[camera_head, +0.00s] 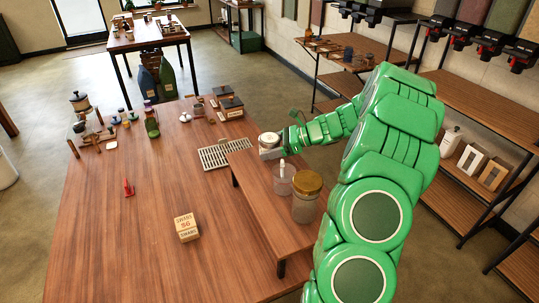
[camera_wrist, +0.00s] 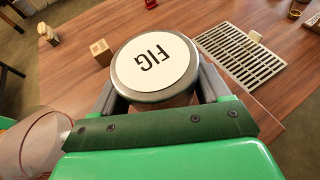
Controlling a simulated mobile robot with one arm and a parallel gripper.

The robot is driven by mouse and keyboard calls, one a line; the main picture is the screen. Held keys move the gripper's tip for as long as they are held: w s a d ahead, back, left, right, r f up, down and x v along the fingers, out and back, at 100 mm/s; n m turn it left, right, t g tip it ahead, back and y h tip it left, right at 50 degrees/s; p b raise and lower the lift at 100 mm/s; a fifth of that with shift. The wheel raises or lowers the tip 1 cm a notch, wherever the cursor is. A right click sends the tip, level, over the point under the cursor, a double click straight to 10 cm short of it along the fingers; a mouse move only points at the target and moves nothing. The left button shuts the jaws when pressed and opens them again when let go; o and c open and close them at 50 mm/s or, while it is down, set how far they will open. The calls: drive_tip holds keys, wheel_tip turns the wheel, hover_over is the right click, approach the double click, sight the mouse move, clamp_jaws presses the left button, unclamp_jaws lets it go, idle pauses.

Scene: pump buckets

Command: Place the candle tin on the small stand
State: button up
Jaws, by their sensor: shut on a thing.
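The candle tin (camera_head: 269,153) is a short silver tin with a round white top. In the wrist view the tin (camera_wrist: 153,65) fills the middle, its label reading FIG upside down. My gripper (camera_head: 271,143) is shut on the tin; in the wrist view the dark fingers of my gripper (camera_wrist: 160,88) are on either side of it. The small stand (camera_head: 262,205) is a low, long wooden bench with dark legs on the table's right side. The tin is by the stand's far end; I cannot tell its exact height above the surface.
A gold-lidded jar (camera_head: 306,201) and a clear glass (camera_head: 279,184) stand on the bench. A metal grate (camera_head: 222,153) lies beyond it. A lettered block (camera_head: 187,228) and a red item (camera_head: 128,187) are on the table (camera_head: 110,250). Bottles and small wares crowd its far end.

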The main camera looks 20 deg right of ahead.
sight(270, 161)
drive_tip(key=shift+w+f, duration=0.15)
drive_tip(key=shift+f, duration=1.5)
drive_tip(key=shift+f, duration=0.1)
drive_tip(key=o, duration=0.9)
drive_tip(key=shift+c, duration=0.2)
drive_tip(key=v, duration=1.2)
